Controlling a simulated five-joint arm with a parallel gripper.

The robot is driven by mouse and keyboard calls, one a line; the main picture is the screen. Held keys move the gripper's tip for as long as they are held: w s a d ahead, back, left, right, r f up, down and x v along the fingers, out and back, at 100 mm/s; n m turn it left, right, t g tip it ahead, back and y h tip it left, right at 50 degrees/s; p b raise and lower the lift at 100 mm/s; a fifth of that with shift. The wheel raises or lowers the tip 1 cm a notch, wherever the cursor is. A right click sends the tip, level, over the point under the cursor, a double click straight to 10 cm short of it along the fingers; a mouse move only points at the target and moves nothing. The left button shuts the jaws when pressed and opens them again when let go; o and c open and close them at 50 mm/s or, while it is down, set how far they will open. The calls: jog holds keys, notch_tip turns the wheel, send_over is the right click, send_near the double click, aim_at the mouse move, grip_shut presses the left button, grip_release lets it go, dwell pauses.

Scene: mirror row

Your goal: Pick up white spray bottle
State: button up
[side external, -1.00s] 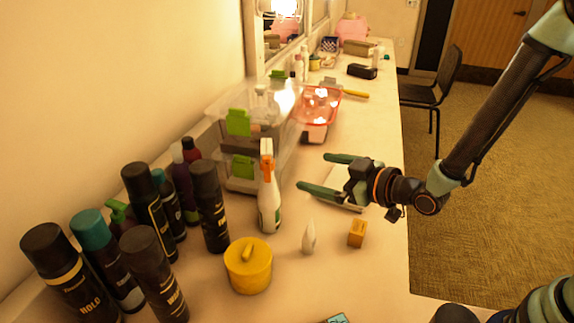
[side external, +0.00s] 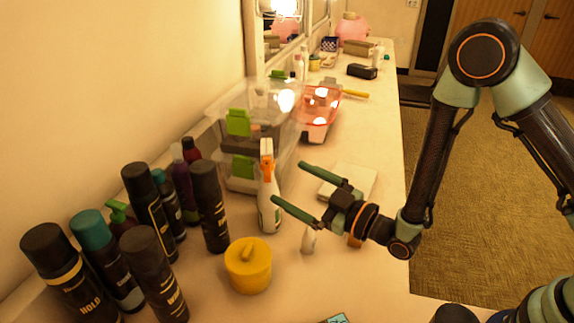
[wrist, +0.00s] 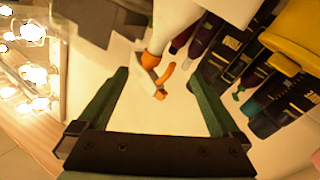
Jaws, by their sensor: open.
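The white spray bottle (side external: 266,207) with its orange trigger stands upright on the counter in the side view. In the wrist view its white body (wrist: 174,22) is at the top centre, and its orange head lies between the lines of the fingers. My gripper (side external: 288,182) is open and empty, its green fingers pointing left towards the bottle. The lower finger's tip overlaps the bottle's edge in the side view; I cannot tell whether it touches. In the wrist view both fingers of my gripper (wrist: 158,75) are spread apart, with nothing held between them.
A yellow lidded jar (side external: 248,268) and a dark bottle (side external: 209,205) stand close to the spray bottle, with several more dark bottles to the left. A small white cone (side external: 308,240) stands below my gripper. Clear bins (side external: 240,150) stand behind. A white pad (side external: 352,183) lies to the right.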

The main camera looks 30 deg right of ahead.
aim_at(268, 188)
jog(key=shift+r+x, duration=0.2)
jog(key=shift+x, duration=2.75)
jog(key=shift+d, duration=0.1)
